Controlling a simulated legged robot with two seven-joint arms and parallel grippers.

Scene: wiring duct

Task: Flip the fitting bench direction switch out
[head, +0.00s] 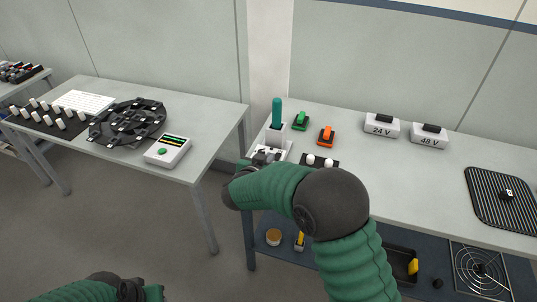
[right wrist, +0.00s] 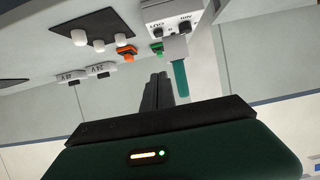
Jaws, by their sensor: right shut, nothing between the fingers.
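The direction switch is on a white box (head: 268,153) at the left end of the right-hand bench. In the right wrist view this box (right wrist: 170,12) shows upside down, with OUT and IN lettering and dark round parts on its face. The switch lever's position is too small to tell. My right gripper (right wrist: 158,80) is shut and empty, its fingers pointing toward the bench, apart from the box. In the head view my right forearm hides most of that gripper. My left arm's end (head: 130,290) shows at the bottom left; its fingers cannot be made out.
A teal-handled tool (head: 277,112) stands in a grey holder close behind the box. Green (head: 301,121) and orange (head: 326,136) pieces and white knobs (head: 320,161) on a black plate are nearby. Blocks marked 24 V (head: 381,128) and 48 V (head: 428,137) stand further right.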

